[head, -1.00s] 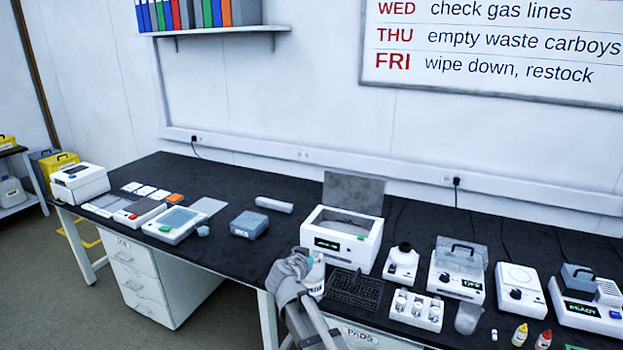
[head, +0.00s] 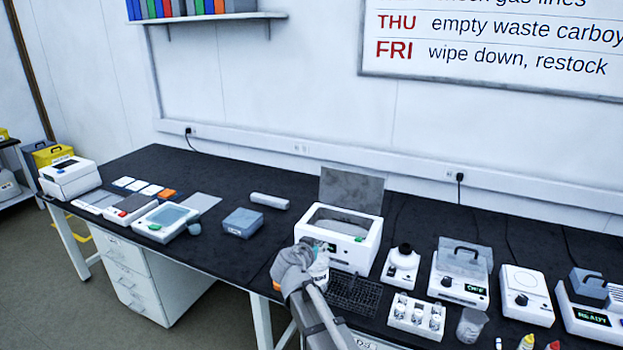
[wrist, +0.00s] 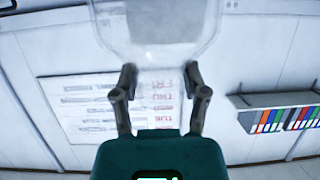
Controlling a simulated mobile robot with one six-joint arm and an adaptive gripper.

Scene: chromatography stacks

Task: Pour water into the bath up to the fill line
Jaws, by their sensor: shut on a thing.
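The bath appears to be the white box (head: 362,254) with a raised grey lid, a dark display and a green button. Its inside looks grey; I cannot make out a fill line or water level. My gripper (head: 303,262) is at its front left corner in the head view. It is shut on a clear vessel (head: 320,268), which partly covers the bath's front and display. In the wrist view the two fingers of my gripper (wrist: 160,82) clasp the translucent vessel (wrist: 155,35). How full it is cannot be told.
A dark rack (head: 355,292) lies in front of the bath. A white tray with several jars (head: 418,316), a small knobbed device (head: 400,264) and a lidded unit reading OFF (head: 461,272) stand to the right.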

